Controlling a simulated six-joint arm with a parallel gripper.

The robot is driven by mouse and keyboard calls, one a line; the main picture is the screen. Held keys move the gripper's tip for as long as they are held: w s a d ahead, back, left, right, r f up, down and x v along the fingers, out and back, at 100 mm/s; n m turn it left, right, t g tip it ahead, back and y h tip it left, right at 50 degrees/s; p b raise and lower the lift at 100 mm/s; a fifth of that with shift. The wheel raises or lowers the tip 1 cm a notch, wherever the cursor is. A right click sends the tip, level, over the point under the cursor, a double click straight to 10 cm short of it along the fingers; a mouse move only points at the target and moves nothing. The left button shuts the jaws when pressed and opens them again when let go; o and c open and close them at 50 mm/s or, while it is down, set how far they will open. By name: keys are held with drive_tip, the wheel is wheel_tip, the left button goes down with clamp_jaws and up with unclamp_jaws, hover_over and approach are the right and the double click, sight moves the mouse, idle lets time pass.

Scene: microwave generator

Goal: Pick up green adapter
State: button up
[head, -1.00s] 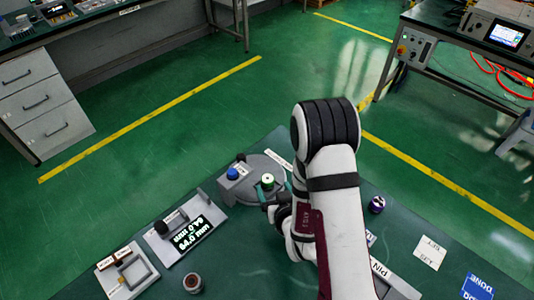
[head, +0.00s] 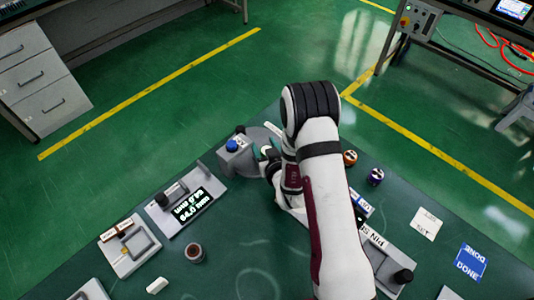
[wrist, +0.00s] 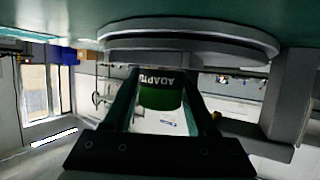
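The green adapter (wrist: 160,97) is a short round piece with a dark band lettered "ADAPT..." and shows between my two fingers in the wrist view. My gripper (wrist: 161,90) has one finger on each side of it, with no clear gap showing. I cannot tell whether the fingers press on it. The round grey plate (wrist: 190,42) is just beyond the fingertips, near the adapter's lettered end. In the head view my arm hides the adapter, and my gripper (head: 268,158) is only partly visible beside the plate.
A grey block with a blue knob (head: 232,146) stands close left of my gripper. A display unit (head: 190,210) is farther left. An orange piece (head: 350,158) and a purple piece (head: 376,177) stand to the right. A brown round piece (head: 195,252) stands at front left.

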clamp_jaws()
drive_tip(key=shift+r, duration=0.15)
drive_tip(key=v, duration=0.4)
drive_tip(key=shift+s+d+f, duration=0.1)
drive_tip(key=shift+s+f, duration=0.2)
wheel_tip(320, 180, up, 14)
drive_tip(key=s+d+r+m+h, duration=0.1)
drive_tip(key=d+r+m+h, duration=0.1)
drive_tip(key=d+r, duration=0.35)
drive_tip(key=s+d+r+m+h, duration=0.1)
drive_tip(key=d+r+h, duration=0.15)
drive_tip(key=r, duration=0.65)
drive_tip(key=w+a+f+n+y, duration=0.1)
drive_tip(key=a+f+y, duration=0.1)
drive_tip(key=a+f, duration=0.2)
drive_tip(key=w+a+f+n+y, duration=0.1)
drive_tip(key=a+f, duration=0.3)
drive_tip(key=f, duration=0.6)
drive_tip(key=shift+w+f+n+y, duration=0.15)
drive_tip(key=shift+f+n+y, duration=0.3)
drive_tip(key=shift+y, duration=0.4)
